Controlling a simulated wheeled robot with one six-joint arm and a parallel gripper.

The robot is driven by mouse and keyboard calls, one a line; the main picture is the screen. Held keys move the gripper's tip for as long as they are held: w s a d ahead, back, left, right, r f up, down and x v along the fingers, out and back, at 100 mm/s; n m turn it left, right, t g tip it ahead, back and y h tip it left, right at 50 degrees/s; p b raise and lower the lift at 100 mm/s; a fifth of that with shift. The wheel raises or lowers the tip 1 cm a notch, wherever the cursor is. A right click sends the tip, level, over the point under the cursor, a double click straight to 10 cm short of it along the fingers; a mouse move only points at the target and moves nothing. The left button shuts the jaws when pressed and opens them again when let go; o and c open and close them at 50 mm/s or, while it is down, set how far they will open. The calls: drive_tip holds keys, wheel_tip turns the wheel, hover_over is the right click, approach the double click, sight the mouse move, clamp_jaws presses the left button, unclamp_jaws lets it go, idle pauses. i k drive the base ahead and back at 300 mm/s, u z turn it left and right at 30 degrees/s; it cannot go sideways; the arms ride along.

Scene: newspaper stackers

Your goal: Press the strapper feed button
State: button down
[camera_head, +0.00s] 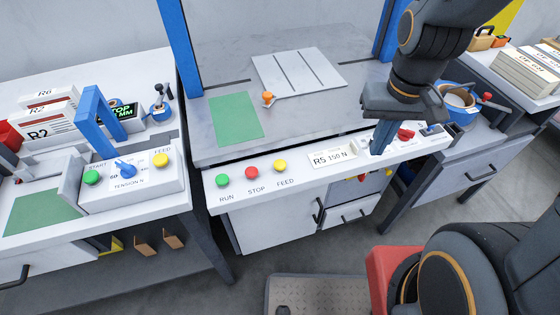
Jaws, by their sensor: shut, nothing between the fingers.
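Two yellow buttons are labelled FEED. One yellow FEED button (280,166) is on the front edge of the middle table, right of the green RUN button (222,180) and the red STOP button (252,173). The other yellow FEED button (161,160) is on the left control box, right of a blue TENSION N knob (125,169) and a green START button (92,178). I cannot tell which belongs to the strapper. My gripper (380,150) is shut and empty, pointing down above the middle table's front panel, right of both buttons and apart from them.
A card reading R5 150 N (331,156) lies between the middle FEED button and my gripper. A red knob (405,134) is just right of my gripper. Blue posts (181,45) flank the middle table. A small blue arch (100,118) stands behind the left box.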

sight(279, 164)
drive_tip(key=z, duration=0.05)
drive_tip(key=k, duration=0.5)
drive_tip(key=z, duration=1.4)
drive_tip(key=i, duration=1.15)
drive_tip(key=u, duration=2.8)
